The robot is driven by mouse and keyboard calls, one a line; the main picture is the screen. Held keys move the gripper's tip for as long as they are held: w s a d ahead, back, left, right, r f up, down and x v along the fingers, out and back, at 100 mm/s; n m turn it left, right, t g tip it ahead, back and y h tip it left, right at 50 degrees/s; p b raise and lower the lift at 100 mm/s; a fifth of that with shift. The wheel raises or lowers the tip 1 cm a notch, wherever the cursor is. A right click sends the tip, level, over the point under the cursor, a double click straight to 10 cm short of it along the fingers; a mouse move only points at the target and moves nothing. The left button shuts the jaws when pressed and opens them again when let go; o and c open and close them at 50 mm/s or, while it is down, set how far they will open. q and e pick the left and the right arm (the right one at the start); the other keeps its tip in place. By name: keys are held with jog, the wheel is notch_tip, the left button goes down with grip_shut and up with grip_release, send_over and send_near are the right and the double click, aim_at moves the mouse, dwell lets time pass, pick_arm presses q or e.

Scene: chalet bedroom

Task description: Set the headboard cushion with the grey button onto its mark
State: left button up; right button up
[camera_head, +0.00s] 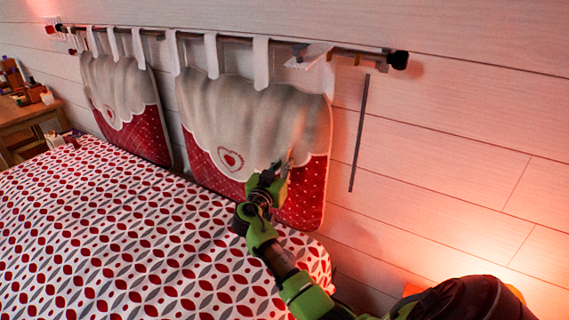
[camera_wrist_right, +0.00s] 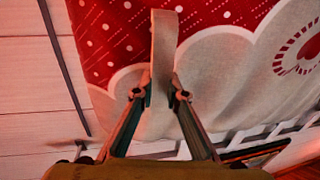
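Two headboard cushions hang from a rod by pale straps, each grey-beige on top and dotted red below, with a heart. The right cushion (camera_head: 225,110) is nearest me; its red part also fills the top of the right wrist view (camera_wrist_right: 110,35). My right gripper (camera_head: 268,182) is at the right cushion's lower front. In the right wrist view its fingers (camera_wrist_right: 161,92) close from both sides on a pale tab (camera_wrist_right: 163,45) standing out from this cushion. The left cushion (camera_head: 120,85) hangs apart from it. I cannot make out a grey button. My left gripper is out of view.
A dark vertical strip (camera_head: 360,133) is on the plank wall right of the cushions. The rod (camera_head: 345,50) ends in a dark knob. The patterned bed (camera_head: 120,225) lies below. A wooden table (camera_head: 22,115) with small items stands far left.

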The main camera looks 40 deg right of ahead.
aim_at(305, 162)
jog(key=shift+s, duration=0.1)
grip_shut()
jog(key=shift+s+d+f, duration=0.1)
jog(key=shift+s+f, duration=0.05)
jog(key=shift+s, duration=0.1)
jog(key=s+b, duration=0.1)
jog(key=s, duration=0.1)
jog(key=s+d+b, duration=0.1)
jog(key=s, duration=0.1)
jog(key=shift+s+d, duration=0.15)
jog(key=shift+s, duration=0.2)
jog(key=shift+o, duration=1.8)
grip_release()
